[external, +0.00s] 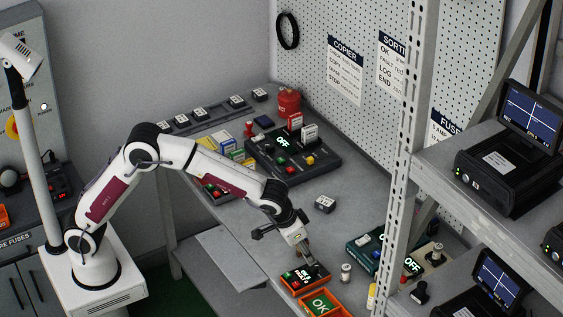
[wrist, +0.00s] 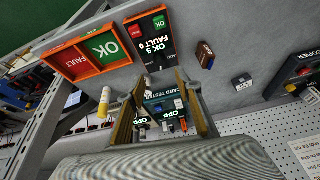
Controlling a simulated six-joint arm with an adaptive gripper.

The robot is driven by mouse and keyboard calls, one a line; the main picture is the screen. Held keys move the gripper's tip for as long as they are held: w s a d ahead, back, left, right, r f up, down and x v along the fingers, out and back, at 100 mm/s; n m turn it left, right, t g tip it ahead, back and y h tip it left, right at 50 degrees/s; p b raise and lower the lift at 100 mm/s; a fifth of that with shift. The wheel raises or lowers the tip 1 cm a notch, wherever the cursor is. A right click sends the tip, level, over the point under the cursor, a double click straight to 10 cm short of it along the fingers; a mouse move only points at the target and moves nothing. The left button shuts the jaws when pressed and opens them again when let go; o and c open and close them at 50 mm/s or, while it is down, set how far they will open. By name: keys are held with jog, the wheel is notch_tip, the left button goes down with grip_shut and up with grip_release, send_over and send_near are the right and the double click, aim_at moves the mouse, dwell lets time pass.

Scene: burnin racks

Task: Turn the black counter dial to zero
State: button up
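The counter (external: 304,279) is a small black box with an orange rim near the front edge of the bench. It also shows in the wrist view (wrist: 150,43), with a green button, a red button and a lit display reading OK 5, FAULT 0. I cannot make out its black dial clearly in either view. My gripper (external: 308,264) points down at or just above the counter in the external view and hides part of it. In the wrist view its two fingers stand apart with nothing visibly held between them (wrist: 160,88).
Orange OK and FAULT trays (wrist: 83,50) adjoin the counter. A card tester (external: 372,250) with lit OFF displays stands to its right, beside a small metal cylinder (external: 346,272). A rack post (external: 399,150) rises at right.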

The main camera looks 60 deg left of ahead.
aim_at(314, 266)
jog(key=shift+n, duration=0.5)
jog(key=shift+w+f, duration=0.1)
jog(key=shift+x, duration=3.8)
jog(key=shift+c, duration=0.4)
grip_shut()
